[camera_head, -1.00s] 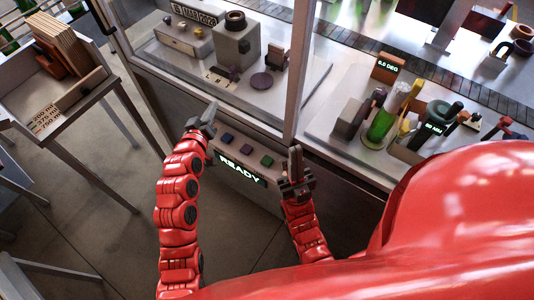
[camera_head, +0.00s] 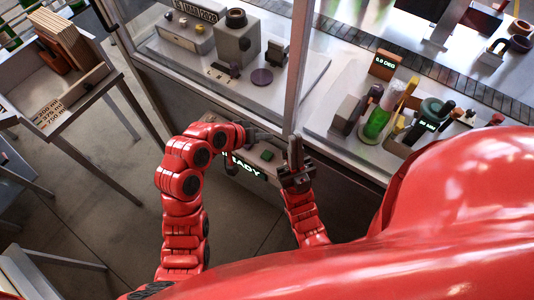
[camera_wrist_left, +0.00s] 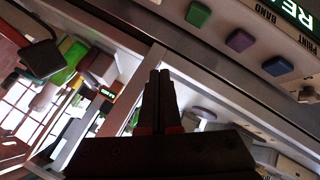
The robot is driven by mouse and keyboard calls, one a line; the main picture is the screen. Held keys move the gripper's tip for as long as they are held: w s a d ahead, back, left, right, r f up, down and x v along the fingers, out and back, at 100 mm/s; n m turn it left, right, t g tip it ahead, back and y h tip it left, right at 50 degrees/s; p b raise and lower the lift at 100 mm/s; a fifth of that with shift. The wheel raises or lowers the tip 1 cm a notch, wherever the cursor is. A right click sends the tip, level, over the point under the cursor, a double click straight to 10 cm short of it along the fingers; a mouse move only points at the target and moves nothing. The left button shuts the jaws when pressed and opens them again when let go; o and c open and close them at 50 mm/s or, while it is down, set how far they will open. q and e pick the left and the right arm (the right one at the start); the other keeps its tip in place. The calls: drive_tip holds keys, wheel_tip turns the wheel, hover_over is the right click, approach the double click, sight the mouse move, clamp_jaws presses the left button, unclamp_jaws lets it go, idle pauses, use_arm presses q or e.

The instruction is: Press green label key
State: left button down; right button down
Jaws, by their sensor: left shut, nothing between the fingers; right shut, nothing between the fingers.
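The green key (camera_head: 267,155) sits on the sloped key panel above the lit READY display (camera_head: 248,168). In the left wrist view the green key (camera_wrist_left: 198,15) is at the top, in a row with a purple key (camera_wrist_left: 240,40) and a blue key (camera_wrist_left: 278,65). My left gripper (camera_head: 272,139) is shut and empty, reaching over the panel behind the green key; contact does not show. My right gripper (camera_head: 295,145) is shut, empty and upright, just right of the green key. My left arm hides the other keys in the head view.
A glass-walled machine with a metal frame post (camera_head: 298,70) rises behind the panel. A bench with a green cylinder (camera_head: 376,122) and a display box (camera_head: 384,65) is to the right. A wooden tray stand (camera_head: 98,76) is at left. Floor is open between.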

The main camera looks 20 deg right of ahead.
use_arm(q)
drive_tip(key=b, duration=0.4)
hover_over(264, 151)
drive_tip(key=s, duration=0.3)
drive_tip(key=f, duration=0.8)
drive_tip(key=shift+w+a, duration=0.25)
drive_tip(key=shift+a, duration=0.05)
drive_tip(key=shift+f, duration=0.35)
idle(0.5)
drive_tip(key=shift+f+b, duration=0.45)
drive_tip(key=shift+b, duration=0.05)
drive_tip(key=shift+f+b, duration=0.45)
drive_tip(key=shift+f, duration=0.05)
idle(0.5)
drive_tip(key=shift+r, duration=0.15)
drive_tip(key=shift+r+p, duration=0.35)
drive_tip(key=shift+r, duration=0.45)
